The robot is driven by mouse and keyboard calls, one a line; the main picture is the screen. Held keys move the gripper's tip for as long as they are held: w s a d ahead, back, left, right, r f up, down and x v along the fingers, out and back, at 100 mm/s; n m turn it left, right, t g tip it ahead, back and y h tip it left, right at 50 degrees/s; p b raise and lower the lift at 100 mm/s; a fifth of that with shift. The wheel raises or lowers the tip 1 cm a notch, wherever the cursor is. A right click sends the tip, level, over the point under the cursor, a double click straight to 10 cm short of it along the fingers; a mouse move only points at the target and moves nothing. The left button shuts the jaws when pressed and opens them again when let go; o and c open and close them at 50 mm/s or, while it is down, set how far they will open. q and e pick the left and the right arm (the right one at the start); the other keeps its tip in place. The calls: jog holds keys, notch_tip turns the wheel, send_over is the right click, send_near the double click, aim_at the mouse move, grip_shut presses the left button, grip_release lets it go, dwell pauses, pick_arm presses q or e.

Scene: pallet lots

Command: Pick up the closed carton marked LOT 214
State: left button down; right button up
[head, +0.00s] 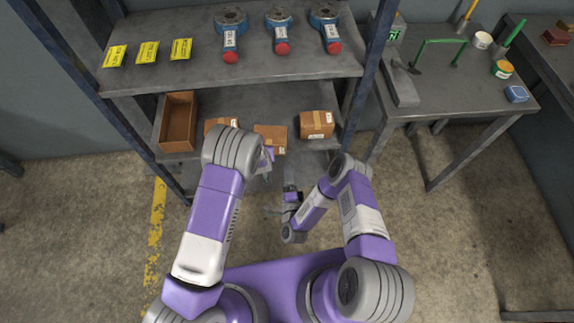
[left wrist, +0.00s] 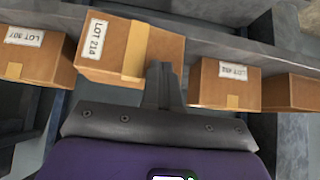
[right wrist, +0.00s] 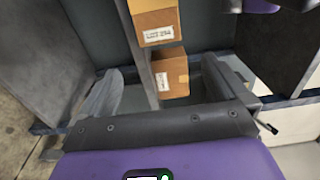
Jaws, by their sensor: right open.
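A closed tan carton with a tape strip (left wrist: 112,52) stands on the lower shelf in the left wrist view. Its label looks like LOT 218 or LOT 214; I cannot tell the last digit surely. Beside it are cartons that look like LOT 307 (left wrist: 40,58) and LOT 402 (left wrist: 222,85). My right gripper (right wrist: 160,78) is open and empty, below the shelf front. It shows low in the head view (head: 289,188).
An open empty box (head: 178,122) stands at the shelf's left. Another closed carton (head: 316,124) is at its right. The upper shelf (head: 180,75) holds yellow tags and several blue-and-red tools above. A side table (head: 450,85) with tools stands at right.

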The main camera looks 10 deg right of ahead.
aim_at(285, 151)
jog(key=w, duration=0.7)
jog(key=w+d, duration=0.1)
jog(key=w, duration=0.3)
jog(key=shift+c, duration=0.5)
jog(key=c, duration=1.2)
jog(key=shift+o, duration=0.2)
pick_arm(q)
jog(key=shift+r, duration=0.55)
jog(key=v, duration=1.2)
